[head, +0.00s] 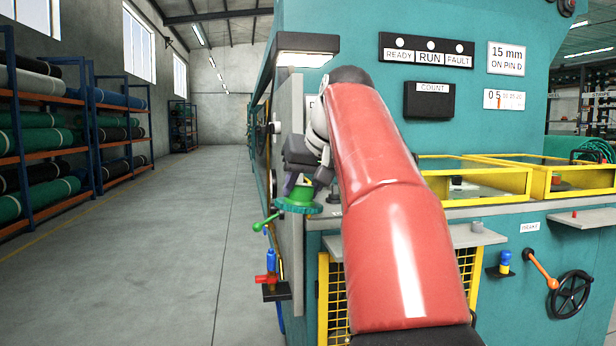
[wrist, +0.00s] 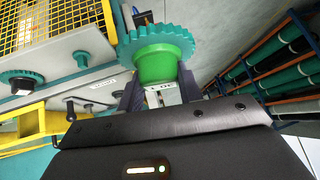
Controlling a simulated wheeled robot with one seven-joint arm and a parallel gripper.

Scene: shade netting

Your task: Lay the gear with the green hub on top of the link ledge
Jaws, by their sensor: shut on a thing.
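The gear with the green hub shows in the wrist view (wrist: 158,50) and in the head view (head: 298,203). It has a teal toothed rim and a bright green hub. My gripper (wrist: 160,86) is shut on the green hub, one dark finger on each side. In the head view my gripper (head: 302,184) holds the gear in the air beside the machine's left corner, just above a green-knobbed lever. I cannot tell which ledge is the link ledge. A grey ledge (head: 462,239) sticks out of the machine front, partly hidden behind my arm.
A grey vertical plate (head: 291,245) stands close behind the gear. A green lever (head: 265,222) and a red valve (head: 266,279) are close by. Another teal gear (wrist: 22,82) sits on a grey surface. Yellow mesh (wrist: 60,28) is near. The aisle floor (head: 180,240) is clear.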

